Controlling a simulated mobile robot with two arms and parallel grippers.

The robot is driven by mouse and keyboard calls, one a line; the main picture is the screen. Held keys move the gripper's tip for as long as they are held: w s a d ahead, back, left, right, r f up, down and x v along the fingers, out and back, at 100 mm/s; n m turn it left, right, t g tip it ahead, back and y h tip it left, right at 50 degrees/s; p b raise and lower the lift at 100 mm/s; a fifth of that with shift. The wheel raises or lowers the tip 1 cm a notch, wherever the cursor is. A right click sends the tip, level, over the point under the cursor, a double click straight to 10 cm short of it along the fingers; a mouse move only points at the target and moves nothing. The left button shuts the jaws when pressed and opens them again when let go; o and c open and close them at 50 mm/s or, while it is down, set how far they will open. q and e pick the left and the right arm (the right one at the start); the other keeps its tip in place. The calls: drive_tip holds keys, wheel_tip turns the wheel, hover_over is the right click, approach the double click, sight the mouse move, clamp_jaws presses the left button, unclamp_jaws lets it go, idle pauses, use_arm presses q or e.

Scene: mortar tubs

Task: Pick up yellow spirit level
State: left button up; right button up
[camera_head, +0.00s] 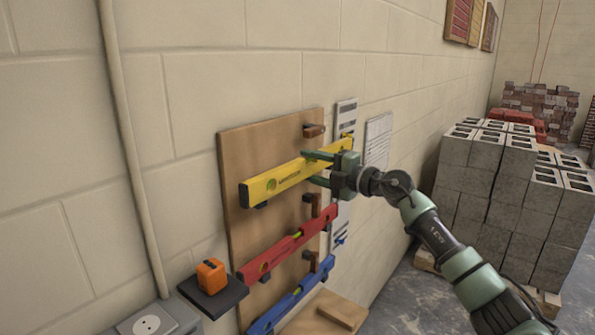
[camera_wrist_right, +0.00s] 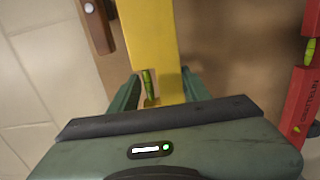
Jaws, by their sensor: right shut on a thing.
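The yellow spirit level (camera_head: 285,178) lies along the upper part of a wooden board on the wall, tilted in the picture with its right end higher. My right gripper (camera_head: 322,167) is shut on it towards its right end, one finger above and one below. In the right wrist view the yellow level (camera_wrist_right: 150,40) runs between the two green fingers (camera_wrist_right: 158,92), with a green vial showing between them. I cannot tell whether the level still touches its supports. My left gripper is not in view.
A red level (camera_head: 290,247) and a blue level (camera_head: 295,297) sit below on the wooden board (camera_head: 240,150). An orange device (camera_head: 211,276) stands on a dark shelf at lower left. Grey block stacks (camera_head: 490,185) stand at right, with clear floor before them.

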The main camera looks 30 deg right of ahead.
drive_tip(key=shift+s+d, duration=0.25)
drive_tip(key=shift+s, duration=0.35)
drive_tip(key=shift+b+v, duration=0.65)
drive_tip(key=shift+v, duration=0.7)
drive_tip(key=shift+s+d+b, duration=0.3)
drive_tip(key=shift+s+b, duration=0.15)
drive_tip(key=shift+s, duration=0.15)
drive_tip(key=shift+s+d+r, duration=0.15)
drive_tip(key=shift+s, duration=0.3)
